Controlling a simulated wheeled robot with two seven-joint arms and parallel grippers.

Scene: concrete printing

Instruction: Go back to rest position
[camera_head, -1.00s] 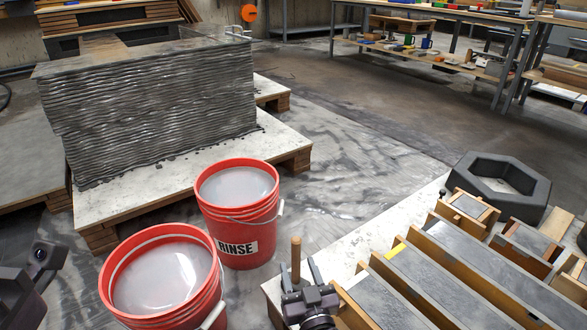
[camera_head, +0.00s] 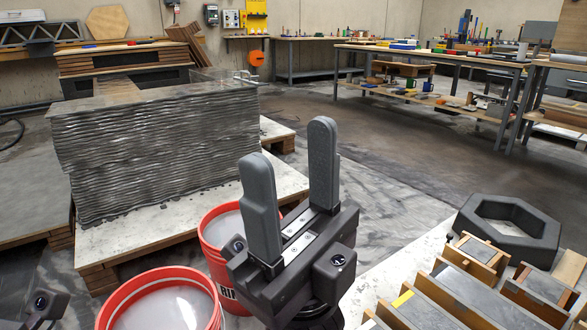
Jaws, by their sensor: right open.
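My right gripper (camera_head: 289,150) is raised in the middle of the view, fingers pointing up. Its two grey fingers stand wide apart with nothing between them. It covers part of the rear red bucket (camera_head: 217,262), which bears a partly hidden label. A small part of my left gripper (camera_head: 38,305) shows at the lower left corner; its fingers are not seen.
A front red bucket (camera_head: 112,312) holds greyish liquid. A ribbed grey printed concrete wall (camera_head: 160,150) stands on a pallet behind. At right, a table carries a dark hexagonal ring (camera_head: 545,235) and wooden moulds (camera_head: 470,290). Workbenches (camera_head: 420,62) stand at the back.

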